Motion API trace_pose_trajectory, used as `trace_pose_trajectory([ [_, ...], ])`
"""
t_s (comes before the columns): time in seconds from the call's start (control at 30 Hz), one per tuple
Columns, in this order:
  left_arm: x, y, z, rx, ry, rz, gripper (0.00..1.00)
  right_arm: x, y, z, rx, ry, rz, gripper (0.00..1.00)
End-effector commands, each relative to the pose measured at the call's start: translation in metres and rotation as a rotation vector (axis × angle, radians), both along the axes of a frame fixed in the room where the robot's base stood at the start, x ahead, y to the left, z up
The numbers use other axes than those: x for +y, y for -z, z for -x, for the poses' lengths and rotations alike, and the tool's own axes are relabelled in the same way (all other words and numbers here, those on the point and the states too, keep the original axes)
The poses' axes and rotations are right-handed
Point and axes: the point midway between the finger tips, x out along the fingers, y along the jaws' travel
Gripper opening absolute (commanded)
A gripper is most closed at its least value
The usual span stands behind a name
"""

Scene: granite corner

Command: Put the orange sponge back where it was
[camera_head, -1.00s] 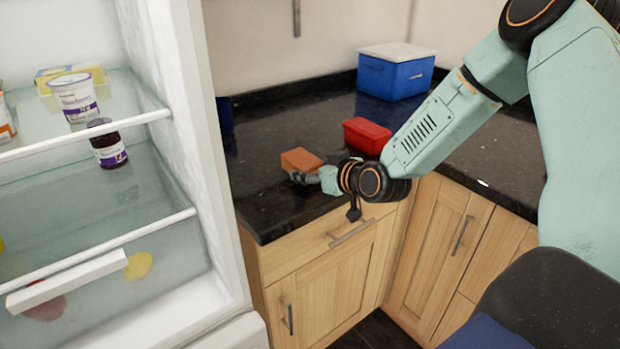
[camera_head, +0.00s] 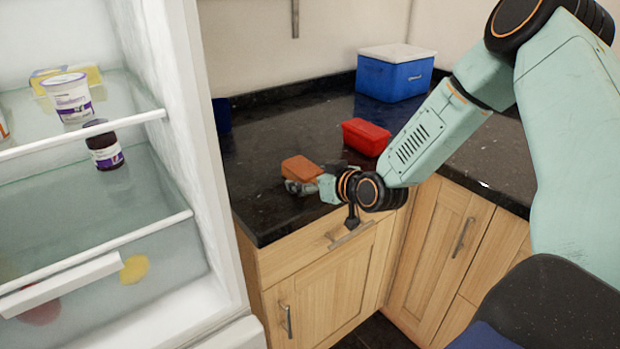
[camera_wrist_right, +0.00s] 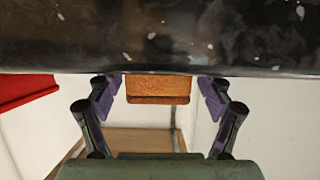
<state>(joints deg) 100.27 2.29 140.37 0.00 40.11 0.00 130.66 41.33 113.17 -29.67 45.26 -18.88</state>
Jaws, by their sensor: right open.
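The orange sponge (camera_head: 301,168) is a small block near the front left of the black counter. My right gripper (camera_head: 299,187) is at its near side, low over the counter, its arm coming in from the right. In the right wrist view the sponge (camera_wrist_right: 158,88) sits between the two spread fingers (camera_wrist_right: 158,96), with a gap showing on each side. The gripper is open. The sponge appears to rest on the counter; its underside is hidden. My left gripper is not in view.
A red box (camera_head: 366,137) lies behind and right of the sponge. A blue cooler with a white lid (camera_head: 396,76) stands at the back. The open fridge (camera_head: 185,150) is at left, holding a white tub (camera_head: 70,98) and a dark jar (camera_head: 104,150). The counter's front edge is close.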

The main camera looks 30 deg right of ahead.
Motion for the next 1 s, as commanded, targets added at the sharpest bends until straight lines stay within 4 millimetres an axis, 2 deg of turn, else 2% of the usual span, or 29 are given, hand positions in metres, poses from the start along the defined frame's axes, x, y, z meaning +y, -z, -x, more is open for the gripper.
trace_pose_trajectory([
  [0.23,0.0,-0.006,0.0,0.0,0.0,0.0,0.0,0.0,-0.008,0.0,-0.001,0.001,-0.002,0.8],
  [0.77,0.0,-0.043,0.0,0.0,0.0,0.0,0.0,-0.004,-0.033,0.058,-0.002,0.004,-0.006,0.8],
  [1.0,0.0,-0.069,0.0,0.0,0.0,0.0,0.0,-0.007,-0.043,0.08,-0.001,0.005,-0.004,0.8],
])
